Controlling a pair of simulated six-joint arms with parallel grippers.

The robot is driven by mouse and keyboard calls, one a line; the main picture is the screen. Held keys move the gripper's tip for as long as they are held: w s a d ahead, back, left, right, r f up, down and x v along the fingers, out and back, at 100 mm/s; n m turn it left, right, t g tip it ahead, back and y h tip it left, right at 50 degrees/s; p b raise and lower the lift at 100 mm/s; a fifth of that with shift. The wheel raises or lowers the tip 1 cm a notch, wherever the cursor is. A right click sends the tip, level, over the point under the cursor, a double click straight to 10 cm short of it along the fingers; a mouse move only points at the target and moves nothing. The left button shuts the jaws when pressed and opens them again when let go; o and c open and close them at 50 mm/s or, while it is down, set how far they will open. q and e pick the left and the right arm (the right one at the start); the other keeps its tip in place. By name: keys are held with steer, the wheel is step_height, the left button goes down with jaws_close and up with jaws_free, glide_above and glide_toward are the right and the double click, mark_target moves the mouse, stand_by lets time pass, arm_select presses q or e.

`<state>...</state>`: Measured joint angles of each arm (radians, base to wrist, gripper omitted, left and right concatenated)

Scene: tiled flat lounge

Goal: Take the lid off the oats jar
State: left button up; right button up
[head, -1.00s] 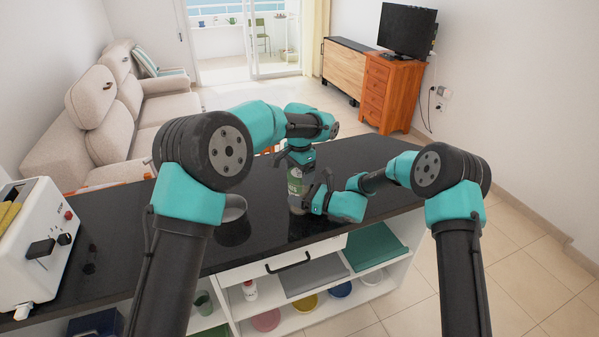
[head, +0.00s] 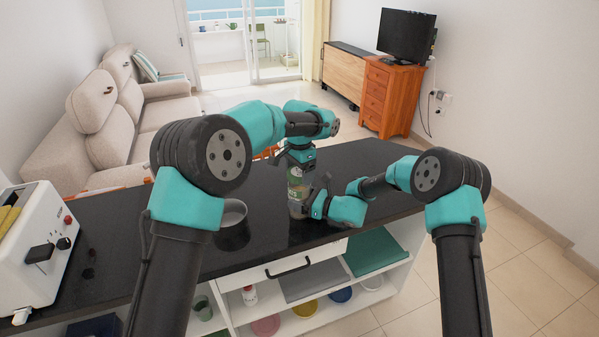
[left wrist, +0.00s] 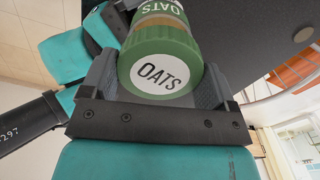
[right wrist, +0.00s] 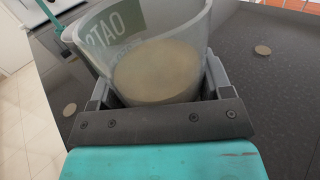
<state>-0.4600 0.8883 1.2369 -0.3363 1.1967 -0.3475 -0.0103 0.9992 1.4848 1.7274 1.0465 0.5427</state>
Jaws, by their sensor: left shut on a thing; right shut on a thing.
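The oats jar (head: 296,208) stands upright on the dark counter. It is clear, with a green label and tan contents. My left gripper (head: 299,166) is above it, pointing down. In the left wrist view the left gripper (left wrist: 163,85) is shut around the green lid (left wrist: 160,68), which has a white OATS disc. The label shows just beyond the lid; I cannot tell whether there is a gap between lid and jar. My right gripper (head: 311,204) comes from the right, shut on the jar's body. The right wrist view shows the glass body (right wrist: 160,45) between the right gripper's fingers (right wrist: 160,92).
A dark round pot (head: 232,235) stands on the counter left of the jar. A white toaster (head: 30,250) is at the far left. Coin-like discs (right wrist: 263,50) lie on the counter. The counter (head: 365,160) behind the jar is clear. Open shelves (head: 330,306) are below.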

mark_target(300, 171)
arm_select(q)
steer(key=shift+r, duration=2.05)
arm_select(e)
steer(key=o, duration=1.8)
steer(key=shift+c, duration=0.2)
steer(key=v, duration=1.2)
